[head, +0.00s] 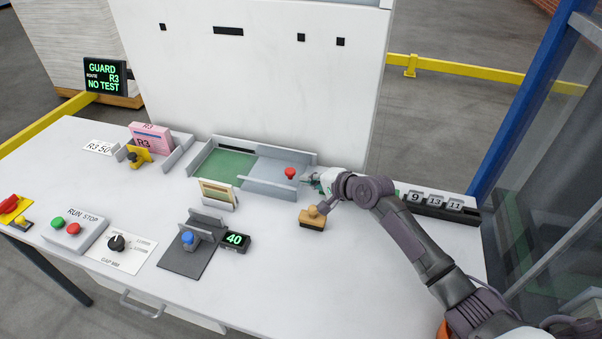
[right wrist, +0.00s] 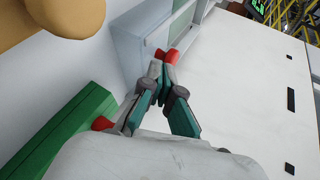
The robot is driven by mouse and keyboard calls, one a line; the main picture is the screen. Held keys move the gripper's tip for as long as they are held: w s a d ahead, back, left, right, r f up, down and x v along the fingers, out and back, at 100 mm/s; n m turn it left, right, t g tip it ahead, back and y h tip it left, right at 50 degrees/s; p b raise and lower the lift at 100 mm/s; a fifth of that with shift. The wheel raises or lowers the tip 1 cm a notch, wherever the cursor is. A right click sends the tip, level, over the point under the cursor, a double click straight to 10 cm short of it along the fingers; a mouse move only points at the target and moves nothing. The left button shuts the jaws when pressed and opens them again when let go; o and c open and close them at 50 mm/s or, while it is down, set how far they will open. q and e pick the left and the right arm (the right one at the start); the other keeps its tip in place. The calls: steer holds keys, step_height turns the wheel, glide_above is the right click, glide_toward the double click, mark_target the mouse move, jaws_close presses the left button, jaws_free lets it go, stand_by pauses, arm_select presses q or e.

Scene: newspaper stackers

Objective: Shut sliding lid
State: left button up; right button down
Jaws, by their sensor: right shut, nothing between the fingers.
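The grey sliding lid (head: 268,177) lies in a shallow grey tray (head: 232,146) and covers its right part; green floor (head: 225,163) shows at the left. A red knob (head: 290,172) stands on the lid. My right gripper (head: 311,178) is shut and empty at the tray's right end, just right of the knob. In the right wrist view its closed fingertips (right wrist: 166,70) point towards the red knob (right wrist: 160,54); I cannot tell whether they touch it. My left gripper is not in view.
A wooden-handled stamp (head: 313,217) stands below my right gripper. A card holder (head: 219,196) stands in front of the tray. A number rack (head: 437,205) lies to the right, and a white panel (head: 260,80) rises behind.

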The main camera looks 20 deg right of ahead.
mark_target(292, 173)
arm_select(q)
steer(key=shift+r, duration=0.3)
arm_select(e)
steer(key=shift+w+a+f, duration=0.1)
steer(key=shift+w+a, duration=0.3)
steer(key=shift+w, duration=0.25)
steer(key=shift+w+a, duration=0.35)
steer(key=shift+w, duration=0.25)
steer(key=shift+w+a, duration=0.3)
steer(key=shift+a, duration=0.15)
steer(key=w+a, duration=0.2)
steer(key=a, duration=0.1)
steer(key=w+a+b, duration=0.1)
steer(key=w+a, duration=0.1)
steer(key=a, duration=0.1)
steer(key=w+a, duration=0.2)
steer(key=a, duration=0.2)
steer(key=shift+w+f, duration=0.1)
steer(key=shift+w, duration=0.1)
steer(key=w+a, duration=0.1)
steer(key=a, duration=0.1)
steer(key=w+a+b, duration=0.1)
steer(key=w+a, duration=0.1)
steer(key=shift+a, duration=0.15)
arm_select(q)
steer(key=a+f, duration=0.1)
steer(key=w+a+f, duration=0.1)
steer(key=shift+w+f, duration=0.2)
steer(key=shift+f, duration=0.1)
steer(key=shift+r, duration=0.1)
